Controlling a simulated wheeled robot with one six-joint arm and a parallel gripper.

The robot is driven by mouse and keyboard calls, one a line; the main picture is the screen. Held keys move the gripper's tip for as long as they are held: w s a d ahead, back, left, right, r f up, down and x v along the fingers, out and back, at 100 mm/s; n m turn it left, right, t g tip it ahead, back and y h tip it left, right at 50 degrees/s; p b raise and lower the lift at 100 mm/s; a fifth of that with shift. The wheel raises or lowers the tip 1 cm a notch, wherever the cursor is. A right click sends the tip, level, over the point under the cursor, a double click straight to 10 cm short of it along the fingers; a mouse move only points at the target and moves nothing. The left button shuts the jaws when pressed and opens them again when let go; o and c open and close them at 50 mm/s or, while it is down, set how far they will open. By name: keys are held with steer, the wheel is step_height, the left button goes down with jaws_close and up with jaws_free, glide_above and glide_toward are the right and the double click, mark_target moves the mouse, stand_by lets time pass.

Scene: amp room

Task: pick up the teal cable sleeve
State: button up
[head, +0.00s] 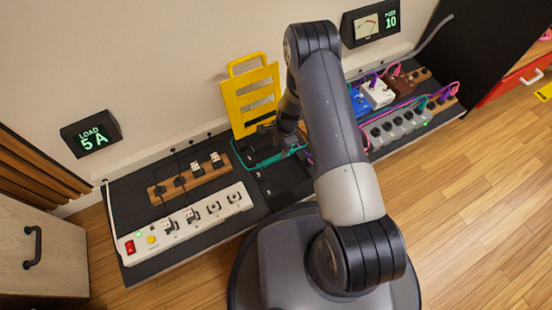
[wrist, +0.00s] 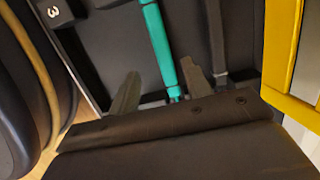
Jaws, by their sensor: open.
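The teal cable sleeve (wrist: 160,45) shows in the wrist view as a thick teal tube running down from the top edge. Its lower end lies between the two fingers of my gripper (wrist: 161,68), which is open, with a visible gap on each side of the tube. In the head view a teal cable with a thicker stretch (head: 268,161) lies on the black board, just below my gripper (head: 278,142). My arm and gripper hide part of that area. I cannot tell the exact height of the fingers over the sleeve.
A yellow frame (head: 252,97) stands behind my gripper against the wall; its edge also shows in the wrist view (wrist: 275,50). A white power strip (head: 188,224) and a wooden plug rack (head: 190,182) lie to the left. Coloured boxes and another strip (head: 400,128) lie to the right.

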mark_target(276, 158)
steer(key=f+b, duration=0.1)
steer(key=f, duration=0.1)
steer(key=a+f, duration=0.1)
steer(key=f, duration=0.1)
steer(key=f+b, duration=0.1)
steer(key=f, duration=0.1)
steer(key=shift+a+f+b, duration=0.2)
steer(key=shift+a+b, duration=0.05)
steer(key=shift+b, duration=0.1)
steer(key=shift+r, duration=0.1)
jaws_close()
